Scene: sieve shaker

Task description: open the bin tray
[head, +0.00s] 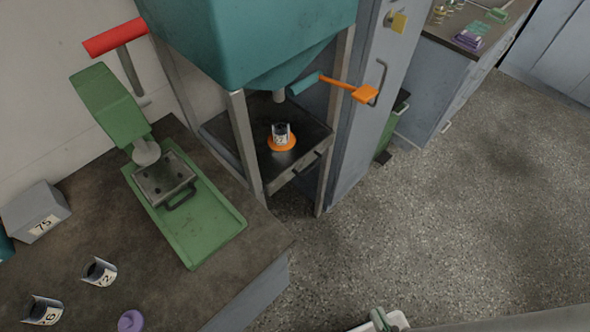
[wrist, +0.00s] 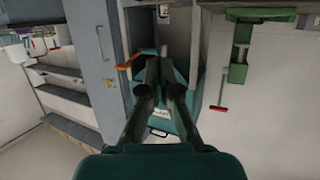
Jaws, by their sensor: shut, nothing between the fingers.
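A dark tray (head: 287,177) with a bar handle on its front sits between the metal legs under the teal bin (head: 250,45). It looks pushed in, with its front about level with the legs. An orange disc (head: 283,145) with a small labelled cup (head: 281,132) stands on it. The teal bin also shows in the wrist view (wrist: 182,72), behind my fingers. My gripper (wrist: 158,62) is shut and empty in the wrist view, in front of the bin and apart from the tray handle. I cannot make out the tray clearly in that view.
A green press (head: 190,215) with a red handle stands on the left bench with labelled cups (head: 100,272). The floor (head: 450,200) on the right is clear.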

